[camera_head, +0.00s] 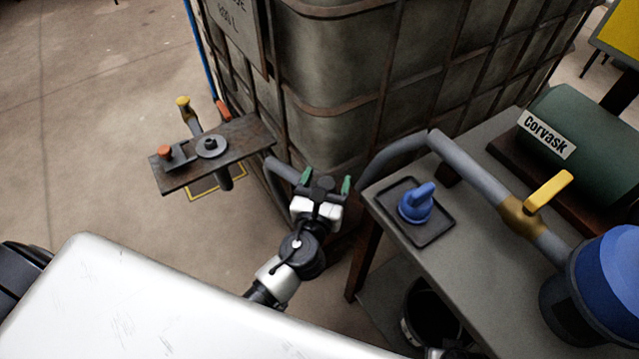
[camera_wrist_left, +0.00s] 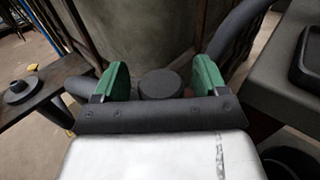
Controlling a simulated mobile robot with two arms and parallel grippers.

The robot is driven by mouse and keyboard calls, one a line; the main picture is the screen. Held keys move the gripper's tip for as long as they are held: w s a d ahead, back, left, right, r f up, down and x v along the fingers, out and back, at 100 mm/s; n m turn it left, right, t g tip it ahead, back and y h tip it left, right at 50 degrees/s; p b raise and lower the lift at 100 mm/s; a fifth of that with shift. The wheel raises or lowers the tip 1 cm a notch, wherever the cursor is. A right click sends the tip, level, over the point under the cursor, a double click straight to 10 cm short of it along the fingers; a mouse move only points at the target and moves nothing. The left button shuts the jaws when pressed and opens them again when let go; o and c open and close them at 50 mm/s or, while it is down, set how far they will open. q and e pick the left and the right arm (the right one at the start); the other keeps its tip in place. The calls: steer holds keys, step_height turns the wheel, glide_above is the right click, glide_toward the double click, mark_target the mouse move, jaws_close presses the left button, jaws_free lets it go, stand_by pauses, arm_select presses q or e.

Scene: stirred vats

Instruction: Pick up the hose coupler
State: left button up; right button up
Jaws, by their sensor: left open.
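A blue fitting with an upright grip (camera_head: 416,204), which looks like the hose coupler, sits on a small black tray (camera_head: 432,236) on the grey table. My left gripper (camera_head: 325,185) is open, with green fingertips apart. It is left of the table edge, in front of the caged tank, and away from the blue fitting. In the left wrist view, the open fingers (camera_wrist_left: 160,84) have a dark round piece between them. I cannot tell whether it is part of the gripper. The blue fitting does not show there. My right gripper is not in view.
The grey table (camera_head: 473,262) bears a grey pipe with a yellow lever (camera_head: 548,190), a green motor (camera_head: 590,140) and a blue-topped vessel (camera_head: 605,285). The caged tank (camera_head: 340,80) stands behind. A shelf (camera_head: 185,180) with small fittings is at left. A dark bucket (camera_head: 425,315) is below.

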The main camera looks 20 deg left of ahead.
arm_select(q)
steer(key=shift+s+r, duration=0.1)
steer(key=shift+s, duration=0.05)
steer(key=c, duration=1)
steer(key=shift+c, duration=0.4)
steer(key=shift+r, duration=0.15)
